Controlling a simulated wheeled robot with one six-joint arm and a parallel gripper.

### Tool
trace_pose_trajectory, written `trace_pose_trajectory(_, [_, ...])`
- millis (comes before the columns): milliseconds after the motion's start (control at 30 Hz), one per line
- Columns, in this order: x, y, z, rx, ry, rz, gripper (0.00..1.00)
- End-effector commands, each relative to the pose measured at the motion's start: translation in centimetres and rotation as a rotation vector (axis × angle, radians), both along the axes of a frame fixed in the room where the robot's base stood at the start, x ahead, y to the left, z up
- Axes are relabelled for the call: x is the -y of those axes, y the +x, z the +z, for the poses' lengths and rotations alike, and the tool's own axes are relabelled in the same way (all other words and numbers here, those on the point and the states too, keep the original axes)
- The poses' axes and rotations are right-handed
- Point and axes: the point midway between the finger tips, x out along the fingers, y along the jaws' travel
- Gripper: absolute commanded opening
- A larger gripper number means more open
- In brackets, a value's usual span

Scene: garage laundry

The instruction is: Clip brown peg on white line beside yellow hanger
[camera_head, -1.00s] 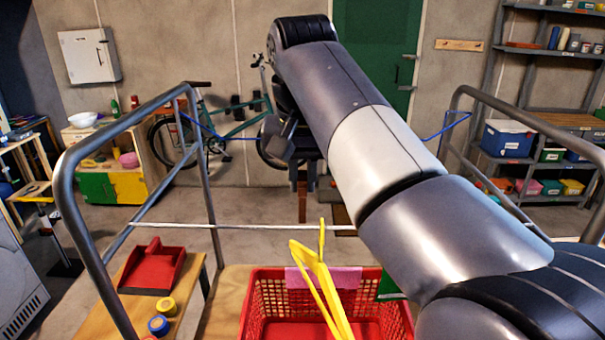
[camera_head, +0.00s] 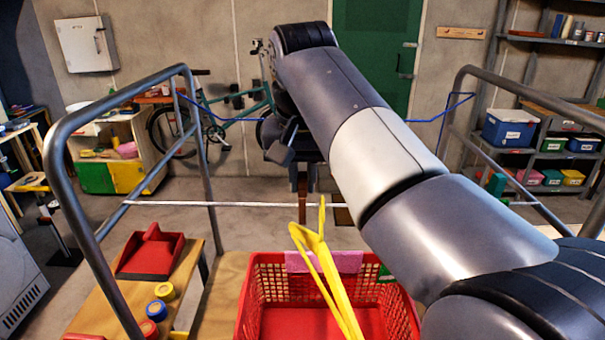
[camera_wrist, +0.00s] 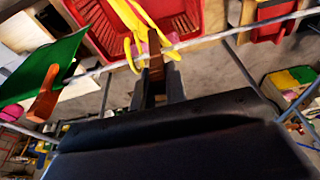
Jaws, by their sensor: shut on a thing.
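My gripper (camera_wrist: 160,85) is shut on a brown peg (camera_wrist: 156,68), which points away from the jaws. In the head view the peg (camera_head: 302,193) hangs below the gripper and overlaps the white line (camera_head: 240,204). The white line (camera_wrist: 215,37) also crosses the peg in the wrist view; whether the peg's jaws are around it I cannot tell. The yellow hanger (camera_head: 335,280) hangs on the line just right of the peg in the head view. The hanger (camera_wrist: 130,15) also shows close beside the peg in the wrist view.
A green cloth (camera_wrist: 40,68) hangs on the line, with an orange-brown peg (camera_wrist: 44,96) at it. A red basket (camera_head: 248,305) stands below the hanger. A red dustpan (camera_head: 150,256) lies on the wooden bench. Grey metal rails (camera_head: 75,195) stand at both ends of the line.

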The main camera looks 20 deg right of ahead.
Motion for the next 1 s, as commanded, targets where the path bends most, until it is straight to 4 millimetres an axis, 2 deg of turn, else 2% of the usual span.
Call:
trace_pose_trajectory(33, [0.0,-0.1,-0.5,-0.006,0.001,0.001,0.0])
trace_pose_trajectory(67, [0.0,-0.1,-0.5,-0.005,0.0,0.001,0.14])
trace_pose_trajectory(367, [0.0,0.0,-0.3,-0.003,0.001,0.001,0.39])
trace_pose_trajectory(667, [0.0,-0.1,0.1,-0.001,0.0,0.0,0.39])
trace_pose_trajectory(767, [-0.1,-0.3,1.0,0.0,0.001,0.001,0.39])
trace_pose_trajectory(1000, [-0.5,-1.3,5.4,0.001,0.0,0.001,0.39])
